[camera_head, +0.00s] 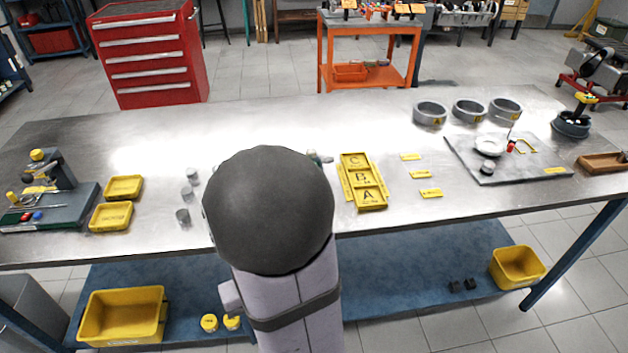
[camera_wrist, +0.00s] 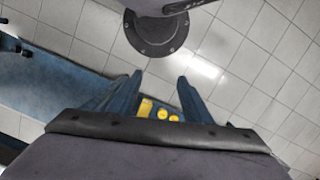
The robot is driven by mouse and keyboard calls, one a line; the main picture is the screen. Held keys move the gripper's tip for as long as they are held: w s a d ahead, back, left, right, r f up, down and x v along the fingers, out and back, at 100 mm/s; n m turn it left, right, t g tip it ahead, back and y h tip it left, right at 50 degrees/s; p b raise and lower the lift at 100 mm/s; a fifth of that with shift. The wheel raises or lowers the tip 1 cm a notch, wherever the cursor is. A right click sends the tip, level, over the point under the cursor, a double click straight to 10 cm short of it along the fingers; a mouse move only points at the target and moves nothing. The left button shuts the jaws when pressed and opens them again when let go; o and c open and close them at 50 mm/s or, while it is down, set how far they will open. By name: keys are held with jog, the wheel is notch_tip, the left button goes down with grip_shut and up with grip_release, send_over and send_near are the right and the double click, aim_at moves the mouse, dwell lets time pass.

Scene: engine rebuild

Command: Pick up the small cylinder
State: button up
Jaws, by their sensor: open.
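Three small grey cylinders stand in a loose row on the metal table, left of my arm in the head view: a far one (camera_head: 193,176), a middle one (camera_head: 187,194) and a near one (camera_head: 183,216). They look close in size, and I cannot tell which is the small one. In the wrist view my gripper (camera_wrist: 158,84) is open, its two dark blue fingers spread with nothing held between them. No cylinder shows in that view. In the head view my arm hides the gripper and part of the table.
Yellow trays (camera_head: 124,187) lie left of the cylinders. A lettered yellow tray set (camera_head: 375,197) lies right of my arm. Grey rings (camera_head: 430,121) and a grey plate (camera_head: 470,171) are farther right. The wrist view shows floor (camera_wrist: 240,60) and the blue lower shelf (camera_wrist: 45,80).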

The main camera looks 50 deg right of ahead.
jog(key=w+d+r+m+t+y+p, duration=0.1)
jog(key=d+r+m+p, duration=0.15)
jog(key=r+p, duration=0.5)
jog(key=w+d+r+m+t+y+p, duration=0.15)
jog(key=r+m+p, duration=0.25)
jog(key=r+p, duration=0.4)
jog(key=w+d+t+h, duration=0.1)
jog(key=d+h, duration=0.3)
jog(key=d, duration=0.6)
jog(key=w+d+m+h+p, duration=0.1)
jog(key=w+d+h, duration=0.2)
jog(key=d, duration=0.6)
jog(key=shift+w+d+r+t+h, duration=0.15)
jog(key=shift+d+t+h, duration=0.25)
jog(key=shift+h, duration=0.65)
jog(key=shift+m+b+x, duration=0.25)
jog(key=shift+b+x, duration=0.25)
jog(key=shift+x, duration=0.4)
jog(key=shift+d, duration=0.1)
jog(key=shift+w+d+f+b, duration=0.15)
jog(key=shift+f+b, duration=0.15)
jog(key=shift+f, duration=0.35)
jog(key=shift+b+x, duration=0.75)
jog(key=shift+x, duration=1.3)
